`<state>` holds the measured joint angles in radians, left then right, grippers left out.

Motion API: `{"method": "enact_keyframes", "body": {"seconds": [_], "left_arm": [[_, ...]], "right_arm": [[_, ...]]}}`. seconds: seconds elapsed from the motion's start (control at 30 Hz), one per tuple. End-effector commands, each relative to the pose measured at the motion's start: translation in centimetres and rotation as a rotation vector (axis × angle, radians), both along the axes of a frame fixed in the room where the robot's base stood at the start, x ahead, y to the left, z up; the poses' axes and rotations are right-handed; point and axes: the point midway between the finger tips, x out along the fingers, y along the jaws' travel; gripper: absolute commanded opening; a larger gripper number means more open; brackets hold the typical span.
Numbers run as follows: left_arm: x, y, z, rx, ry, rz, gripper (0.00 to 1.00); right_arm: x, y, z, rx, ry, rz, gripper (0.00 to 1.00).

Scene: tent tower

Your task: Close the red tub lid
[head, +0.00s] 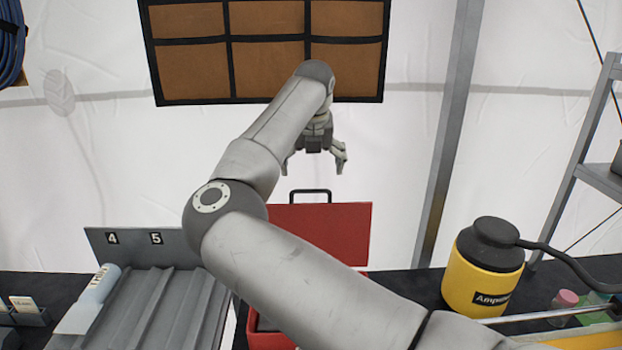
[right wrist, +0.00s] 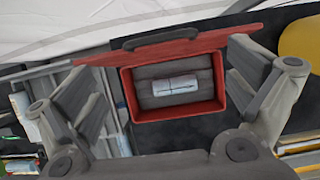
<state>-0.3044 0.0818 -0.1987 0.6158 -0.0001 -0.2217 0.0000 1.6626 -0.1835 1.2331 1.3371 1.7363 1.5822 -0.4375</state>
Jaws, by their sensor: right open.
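The red tub (head: 262,338) stands on the dark table, mostly hidden behind my right arm in the head view. Its red lid (head: 345,235) is open and stands up at the back, with a dark handle (head: 310,192) on its top edge. My right gripper (head: 314,168) is open and empty, pointing down above the lid's handle in the head view. In the right wrist view the open tub (right wrist: 128,95) lies between the spread fingers, with the lid (right wrist: 195,45) beyond it. A pale, cylindrical packet (right wrist: 176,86) lies inside. My left gripper is not in view.
A grey ribbed rack (head: 165,305) with a pale bottle (head: 92,298) stands left of the tub. A yellow container (head: 478,275) with a black cap and hose stands to the right. A brown gridded panel (head: 265,60) hangs behind.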

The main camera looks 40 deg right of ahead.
Motion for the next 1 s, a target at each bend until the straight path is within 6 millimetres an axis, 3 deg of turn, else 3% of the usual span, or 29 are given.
{"method": "enact_keyframes", "body": {"seconds": [0.1, 0.4, 0.77, 1.0], "left_arm": [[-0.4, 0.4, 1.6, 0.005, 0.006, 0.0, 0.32], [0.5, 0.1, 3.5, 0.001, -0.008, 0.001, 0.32], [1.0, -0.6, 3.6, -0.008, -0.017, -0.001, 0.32], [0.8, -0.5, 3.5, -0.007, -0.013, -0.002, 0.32]], "right_arm": [[0.6, -0.6, -1.9, 0.002, 0.005, -0.001, 1.0], [1.9, -1.7, -5.9, 0.0, 0.001, 0.0, 1.0], [2.1, -1.8, -6.7, 0.0, 0.0, 0.0, 1.0], [2.1, -1.8, -6.6, 0.0, 0.0, -0.001, 0.72]]}}
